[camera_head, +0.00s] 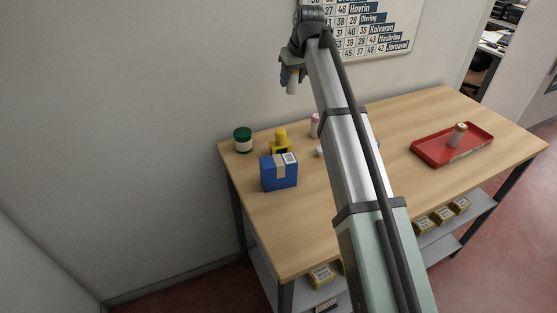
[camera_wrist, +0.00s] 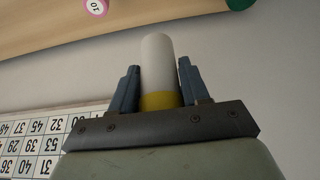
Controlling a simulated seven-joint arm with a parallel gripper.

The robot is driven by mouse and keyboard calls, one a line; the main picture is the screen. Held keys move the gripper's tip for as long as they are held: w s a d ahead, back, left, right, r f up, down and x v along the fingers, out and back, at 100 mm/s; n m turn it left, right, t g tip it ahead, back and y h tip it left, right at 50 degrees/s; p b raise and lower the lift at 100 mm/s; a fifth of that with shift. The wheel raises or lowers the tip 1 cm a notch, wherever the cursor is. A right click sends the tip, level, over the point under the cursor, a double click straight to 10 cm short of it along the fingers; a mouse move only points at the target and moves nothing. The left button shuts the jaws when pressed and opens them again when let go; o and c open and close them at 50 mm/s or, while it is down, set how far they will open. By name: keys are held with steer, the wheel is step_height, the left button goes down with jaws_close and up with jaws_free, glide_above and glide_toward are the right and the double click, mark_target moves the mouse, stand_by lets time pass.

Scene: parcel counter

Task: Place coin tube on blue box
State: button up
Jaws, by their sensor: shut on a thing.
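My gripper (camera_head: 290,72) is raised high above the far left part of the table, in front of the wall. It is shut on a white coin tube (camera_wrist: 158,52) with a yellow band near the jaws. In the head view the tube (camera_head: 292,88) hangs below the fingers, well clear of the table. The blue box (camera_head: 279,174) stands upright near the table's left edge, with a tan tape strip and a white label. Its top looks clear. The box is below the gripper and nearer to the camera.
Behind the box stand a yellow object (camera_head: 280,140) and a dark green-lidded jar (camera_head: 243,140). A pink-topped tube (camera_head: 314,126) stands near my arm. A red tray (camera_head: 424,155) holds another tube (camera_head: 458,134) at the right. My arm hides part of the wooden table (camera_head: 300,238).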

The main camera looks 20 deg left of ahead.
steer(key=s+a+r, duration=0.2)
steer(key=s+a, duration=0.1)
steer(key=s, duration=0.4)
steer(key=m+h, duration=0.1)
steer(key=m, duration=0.2)
glide_above(278, 160)
steer(key=shift+t, duration=0.4)
steer(key=shift+f, duration=5.85)
steer(key=shift+f, duration=0.1)
steer(key=o, duration=1.2)
